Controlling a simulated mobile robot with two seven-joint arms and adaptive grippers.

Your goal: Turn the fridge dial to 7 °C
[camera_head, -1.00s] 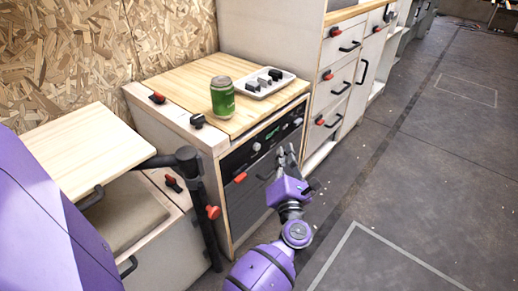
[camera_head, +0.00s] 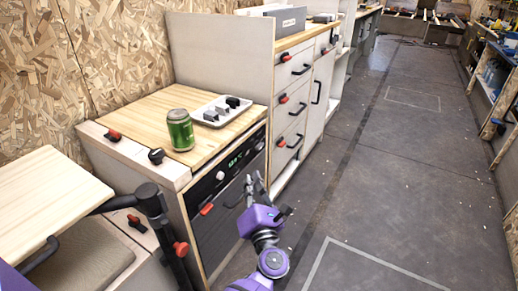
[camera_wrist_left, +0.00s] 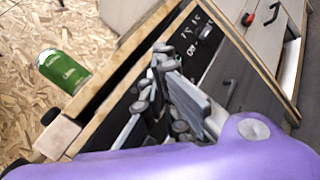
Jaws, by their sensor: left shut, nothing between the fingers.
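The fridge (camera_head: 229,221) has a dark front below a wooden top. Its black control panel (camera_head: 205,188) carries a pale round dial (camera_head: 220,175) and a small lit green display (camera_head: 236,160); the reading is too small to tell. My left gripper (camera_head: 254,181) is in front of the panel, right of the dial in the head view, its fingers pointing up. In the left wrist view the fingers (camera_wrist_left: 164,58) are together and empty, covering part of the panel, whose knobs and display (camera_wrist_left: 204,30) show beyond them. I cannot tell whether the fingers touch the panel. My right gripper is not in view.
A green can (camera_head: 180,131) and a white tray (camera_head: 222,112) with dark and grey blocks stand on the fridge top. Drawers with black handles (camera_head: 297,104) are beyond. A cabinet with a raised wooden flap (camera_head: 45,200) is at the left. The floor (camera_head: 400,170) at the right is clear.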

